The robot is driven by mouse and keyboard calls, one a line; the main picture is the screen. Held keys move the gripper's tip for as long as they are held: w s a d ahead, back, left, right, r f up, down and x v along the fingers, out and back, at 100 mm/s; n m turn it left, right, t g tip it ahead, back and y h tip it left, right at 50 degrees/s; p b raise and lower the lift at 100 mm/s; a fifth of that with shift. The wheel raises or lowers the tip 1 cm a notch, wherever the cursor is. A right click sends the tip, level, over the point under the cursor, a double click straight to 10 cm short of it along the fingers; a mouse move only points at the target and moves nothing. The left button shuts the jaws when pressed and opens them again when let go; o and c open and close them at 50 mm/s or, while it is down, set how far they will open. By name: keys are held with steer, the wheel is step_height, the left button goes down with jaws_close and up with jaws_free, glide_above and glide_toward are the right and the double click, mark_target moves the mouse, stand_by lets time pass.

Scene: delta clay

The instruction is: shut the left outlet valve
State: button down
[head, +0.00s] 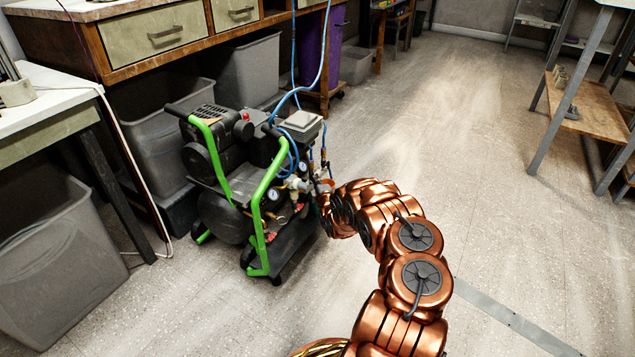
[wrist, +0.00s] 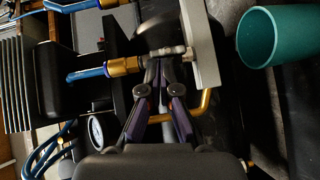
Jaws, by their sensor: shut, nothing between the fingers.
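The green-framed air compressor (head: 262,205) stands on the floor left of my arm, with gauges and red-handled valve parts (head: 270,237) on the side near my arm. I cannot tell which part is the left outlet valve. In the wrist view, my gripper (wrist: 159,82) is shut and empty. Its fingertips are just below a silver fitting (wrist: 168,52) and close to a brass fitting (wrist: 124,66) on a blue hose; I cannot tell whether they touch. A round gauge (wrist: 96,130) shows left of the fingers. In the head view my arm hides the gripper.
A blue hose (head: 318,75) runs up from the compressor. In the wrist view, a grey plate (wrist: 199,42) and a teal cup-like thing (wrist: 258,38) are right of the fingers. Grey bins (head: 55,260) stand at left. The floor (head: 470,150) at right is open.

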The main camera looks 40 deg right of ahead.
steer(key=shift+m+g+y, duration=0.3)
steer(key=shift+m+g, duration=0.1)
